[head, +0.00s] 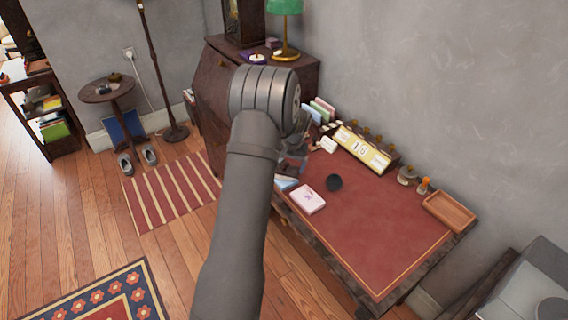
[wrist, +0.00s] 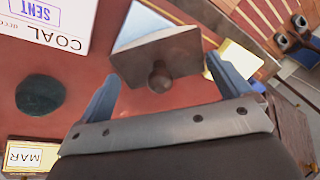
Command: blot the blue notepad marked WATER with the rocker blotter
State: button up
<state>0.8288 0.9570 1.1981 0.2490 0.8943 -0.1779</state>
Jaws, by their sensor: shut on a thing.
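The rocker blotter, a brown block with a round knob (wrist: 160,76), is between the two blue-grey fingers of my gripper (wrist: 165,90) in the wrist view. My gripper is shut on it. A pale blue pad (wrist: 140,24) shows past the blotter's far edge; the blotter covers much of it and no WATER marking is readable. I cannot tell whether the blotter touches it. In the head view the pale blue pad (head: 286,183) lies at the desk's left edge, and my arm hides most of the gripper (head: 293,160) and the blotter.
Right of the blue pad in the head view is a pink-white pad (head: 308,199), which reads COAL and bears a SENT stamp in the wrist view. A dark disc (head: 334,182) lies near it. The desk's front right is clear.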

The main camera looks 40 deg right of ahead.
dwell(0.4)
jog(key=shift+w+a+f+g+h, duration=0.15)
jog(key=shift+w+a+g+h, duration=0.3)
jog(key=shift+g+h, duration=0.35)
jog(key=shift+a, duration=0.15)
jog(key=shift+w+a+g+h, duration=0.35)
jog(key=shift+g+h, duration=0.45)
jog(key=shift+h, duration=0.1)
jog(key=shift+d, duration=0.1)
jog(key=shift+s+d+t+y, duration=0.4)
jog(key=shift+t+y, duration=0.4)
jog(key=shift+y, duration=0.1)
jog(key=shift+s+d+t+y, duration=0.4)
jog(key=shift+d+t+y, duration=0.1)
jog(key=shift+t+y, duration=0.3)
